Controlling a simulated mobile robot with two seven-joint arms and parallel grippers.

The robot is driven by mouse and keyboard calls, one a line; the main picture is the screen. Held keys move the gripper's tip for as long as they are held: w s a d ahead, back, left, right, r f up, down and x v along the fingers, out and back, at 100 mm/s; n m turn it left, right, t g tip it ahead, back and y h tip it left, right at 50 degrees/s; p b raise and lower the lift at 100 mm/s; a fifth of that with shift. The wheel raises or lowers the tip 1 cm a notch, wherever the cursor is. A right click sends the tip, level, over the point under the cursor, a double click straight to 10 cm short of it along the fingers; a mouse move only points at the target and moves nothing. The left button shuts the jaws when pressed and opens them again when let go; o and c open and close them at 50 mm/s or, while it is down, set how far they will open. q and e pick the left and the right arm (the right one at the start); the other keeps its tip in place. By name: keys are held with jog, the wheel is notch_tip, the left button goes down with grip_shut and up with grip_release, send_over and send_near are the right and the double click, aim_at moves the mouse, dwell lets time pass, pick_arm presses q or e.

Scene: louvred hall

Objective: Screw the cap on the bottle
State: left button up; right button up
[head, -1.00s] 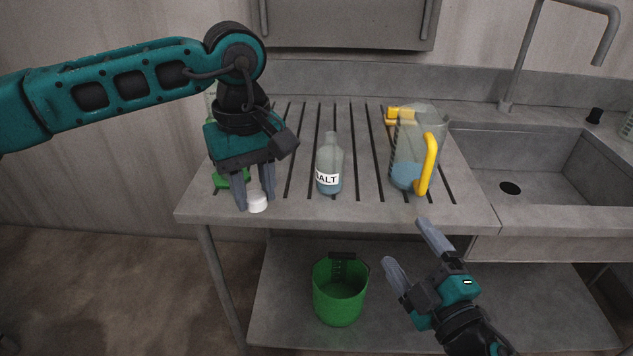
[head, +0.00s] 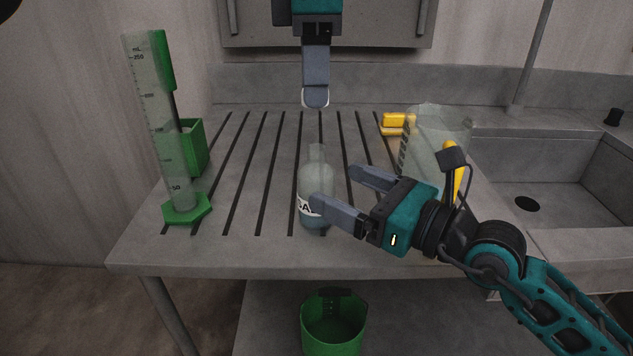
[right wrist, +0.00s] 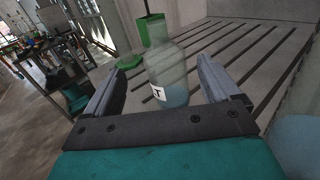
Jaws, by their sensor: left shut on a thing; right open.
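The clear bottle (head: 316,180) with a white label and blue liquid stands upright on the slatted drainboard, its neck open. The white cap (head: 315,98) is between the fingertips of my left gripper (head: 315,92), held above and behind the bottle in the head view. My right gripper (head: 338,188) is open at the bottle's right side, one finger overlapping the label in the head view. In the right wrist view, the bottle (right wrist: 166,72) stands ahead between the open fingers (right wrist: 160,88). I cannot tell whether a finger touches it.
A measuring cylinder (head: 158,120) on a green foot stands at the left, with a green container (head: 192,147) behind it. A clear jug (head: 437,130) with a yellow handle stands right, near the sink (head: 560,190). A green bucket (head: 333,325) sits below.

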pick_arm(q)
jog(key=shift+w+d+r, duration=0.1)
jog(key=shift+w, duration=0.2)
pick_arm(e)
jog(key=shift+w, duration=0.4)
pick_arm(q)
jog(key=shift+s, duration=0.15)
pick_arm(e)
jog(key=shift+s, duration=0.2)
jog(key=shift+w, duration=0.1)
jog(key=x, duration=0.7)
jog(key=shift+w+a, duration=0.15)
jog(key=shift+c, duration=0.4)
jog(key=c, duration=1.4)
pick_arm(q)
send_over(316, 147)
jog(key=shift+f, duration=2.5)
pick_arm(e)
jog(key=shift+c, duration=0.2)
